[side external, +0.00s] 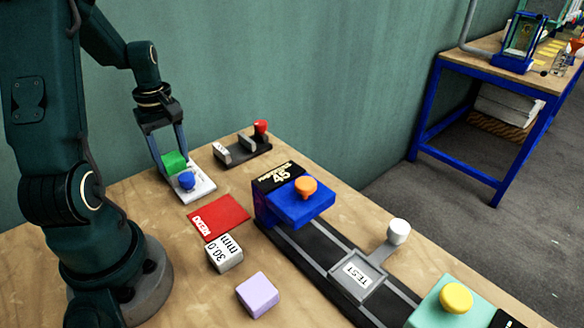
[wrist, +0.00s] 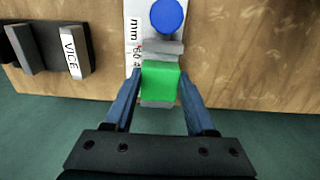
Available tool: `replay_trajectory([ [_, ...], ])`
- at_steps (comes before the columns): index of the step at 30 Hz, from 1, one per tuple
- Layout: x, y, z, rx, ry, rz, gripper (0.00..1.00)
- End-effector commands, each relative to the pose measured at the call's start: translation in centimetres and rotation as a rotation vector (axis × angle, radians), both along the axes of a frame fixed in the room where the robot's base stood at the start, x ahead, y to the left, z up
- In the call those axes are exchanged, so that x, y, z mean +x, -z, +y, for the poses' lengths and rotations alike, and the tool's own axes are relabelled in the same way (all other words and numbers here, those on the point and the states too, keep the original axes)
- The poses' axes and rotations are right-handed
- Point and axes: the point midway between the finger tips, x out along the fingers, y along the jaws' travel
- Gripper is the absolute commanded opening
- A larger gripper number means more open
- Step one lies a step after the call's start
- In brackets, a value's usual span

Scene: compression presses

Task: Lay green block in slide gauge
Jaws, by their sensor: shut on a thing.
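The slide gauge (side external: 203,190) is a white plate with a blue knob (side external: 187,181), lying near the table's back left. In the wrist view the gauge (wrist: 133,22) shows an mm scale, the blue knob (wrist: 167,15) and a grey jaw (wrist: 163,47) beside it. My gripper (wrist: 160,78) points down at the gauge's far end, shut on the green block (wrist: 160,82). The green block (side external: 174,162) appears between the grey jaw and another grey piece (wrist: 157,104). I cannot tell whether it touches the gauge's bed or hangs just above it.
A grey vice (side external: 240,150) with a red knob stands right of the gauge. A red mat (side external: 218,216), a 30.0 mm block (side external: 225,254) and a lilac block (side external: 257,295) lie in front. A blue press (side external: 298,208) and its dark rail (side external: 318,262) stand to the right.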

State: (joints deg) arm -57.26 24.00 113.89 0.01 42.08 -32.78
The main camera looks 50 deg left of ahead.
Motion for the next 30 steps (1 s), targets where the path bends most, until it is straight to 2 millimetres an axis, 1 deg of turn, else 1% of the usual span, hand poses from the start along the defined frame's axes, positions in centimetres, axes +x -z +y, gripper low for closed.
replay_trajectory([
  [24,0.0,1.2,0.0,0.0,0.0,0.0,0.05],
  [25,0.0,1.2,0.0,0.0,0.0,0.0,0.63],
  [26,0.0,1.2,0.0,0.0,0.0,0.0,0.75],
  [27,0.0,1.2,0.0,0.0,0.0,0.0,0.9],
  [30,0.0,1.2,0.0,0.0,0.0,0.0,0.91],
])
